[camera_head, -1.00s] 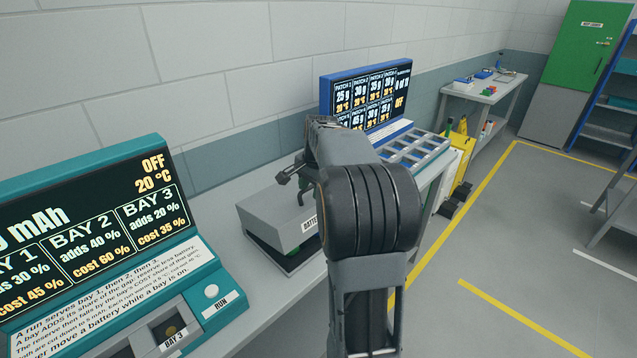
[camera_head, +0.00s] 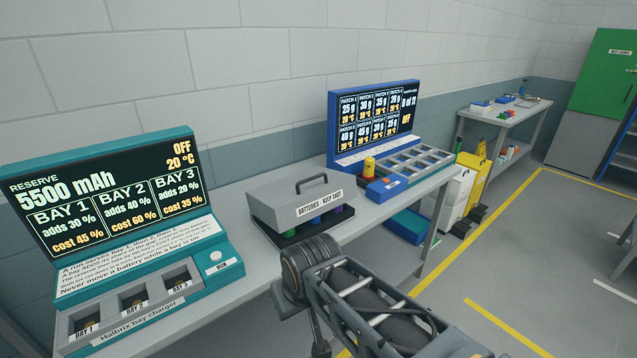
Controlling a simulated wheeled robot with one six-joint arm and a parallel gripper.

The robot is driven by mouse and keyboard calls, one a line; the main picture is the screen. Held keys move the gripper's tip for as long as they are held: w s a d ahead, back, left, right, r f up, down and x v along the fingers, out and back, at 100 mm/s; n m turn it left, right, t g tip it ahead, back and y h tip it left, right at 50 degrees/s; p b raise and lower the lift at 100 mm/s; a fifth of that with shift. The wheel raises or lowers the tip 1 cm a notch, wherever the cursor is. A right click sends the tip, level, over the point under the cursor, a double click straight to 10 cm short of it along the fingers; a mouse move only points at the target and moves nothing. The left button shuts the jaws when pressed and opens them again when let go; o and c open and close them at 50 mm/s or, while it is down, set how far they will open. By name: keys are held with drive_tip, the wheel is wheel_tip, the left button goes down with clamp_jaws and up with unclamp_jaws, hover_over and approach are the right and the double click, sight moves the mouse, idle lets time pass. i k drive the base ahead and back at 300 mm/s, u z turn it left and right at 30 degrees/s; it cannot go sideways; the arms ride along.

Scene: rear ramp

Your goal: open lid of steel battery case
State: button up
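The steel battery case (camera_head: 262,207) stands on the grey bench in the middle of the head view. Its grey lid has a dark handle (camera_head: 312,180) on top and a white label on the front. A gap shows between the lid's front and the dark base (camera_head: 286,240). Green, purple and blue batteries (camera_head: 318,222) show in that gap, so the lid is not fully down. The hinge side is hidden. My arm crosses the lower middle, in front of the case and apart from the handle. I cannot make out my gripper's fingers.
A teal bay charger (camera_head: 215,283) with a lit screen stands at the left. A blue patch station (camera_head: 360,152) with a yellow-and-red item (camera_head: 369,167) stands behind the case to the right. A blue bin (camera_head: 408,226) is below. Open floor lies at the right.

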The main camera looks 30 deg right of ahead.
sight(283, 204)
drive_tip(key=k, duration=1.1)
drive_tip(key=z, duration=0.7)
drive_tip(key=i, duration=1.6)
drive_tip(key=u, duration=0.45)
